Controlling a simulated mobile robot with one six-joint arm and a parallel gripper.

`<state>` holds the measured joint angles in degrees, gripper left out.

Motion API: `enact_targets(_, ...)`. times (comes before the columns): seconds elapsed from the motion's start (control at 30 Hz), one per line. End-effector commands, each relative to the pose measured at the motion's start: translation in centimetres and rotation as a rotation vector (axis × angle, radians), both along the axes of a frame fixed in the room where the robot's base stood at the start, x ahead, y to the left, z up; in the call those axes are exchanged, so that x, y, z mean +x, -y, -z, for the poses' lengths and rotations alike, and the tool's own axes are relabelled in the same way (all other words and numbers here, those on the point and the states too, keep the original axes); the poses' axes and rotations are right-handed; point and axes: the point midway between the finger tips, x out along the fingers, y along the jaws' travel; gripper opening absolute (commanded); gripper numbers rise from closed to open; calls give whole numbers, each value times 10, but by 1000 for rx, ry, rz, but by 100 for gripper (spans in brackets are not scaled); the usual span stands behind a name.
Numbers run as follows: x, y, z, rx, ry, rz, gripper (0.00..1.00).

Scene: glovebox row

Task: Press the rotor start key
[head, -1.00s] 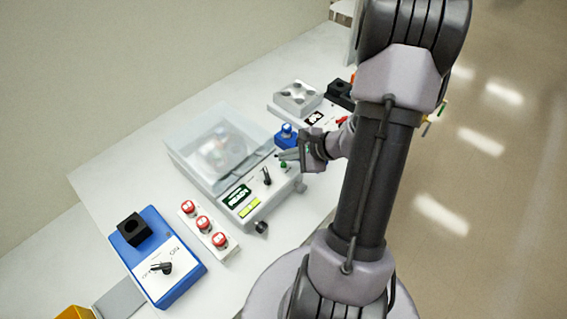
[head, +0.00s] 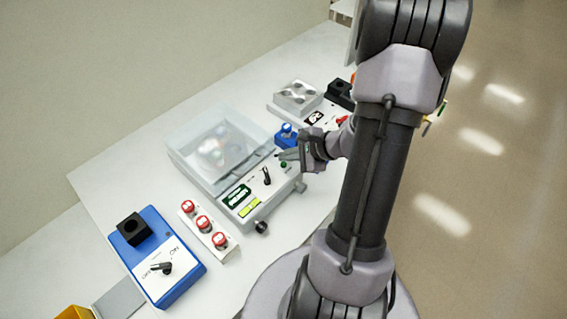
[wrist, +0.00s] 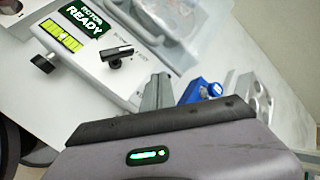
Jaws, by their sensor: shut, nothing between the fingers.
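The centrifuge (head: 222,187) is a white box with a clear closed lid (head: 195,135); a rotor shows through it. Its front panel has a dark green display (head: 236,195), a lit yellow-green strip (head: 250,209), a black lever (head: 267,177) and a small green key (head: 284,164). The display reads ROTOR READY in the wrist view (wrist: 86,18). My gripper (head: 281,155) is shut and empty, its tips just above the green key in the head view; contact cannot be told. In the wrist view my fingers (wrist: 157,90) point at the panel right of the lever, and the key is hidden.
A blue box (head: 287,136) stands close behind my fingertips. A strip with red buttons (head: 204,222) and a blue switch unit (head: 157,255) with a black block (head: 132,228) stand at the left. Bare white bench lies at the far left.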

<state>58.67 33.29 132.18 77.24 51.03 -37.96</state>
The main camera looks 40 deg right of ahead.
Motion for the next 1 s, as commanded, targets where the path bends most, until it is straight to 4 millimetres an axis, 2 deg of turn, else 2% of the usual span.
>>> enact_targets(0.23,0,0,9,0,0,0,0)
enact_targets(1.0,0,0,12,0,0,0,0)
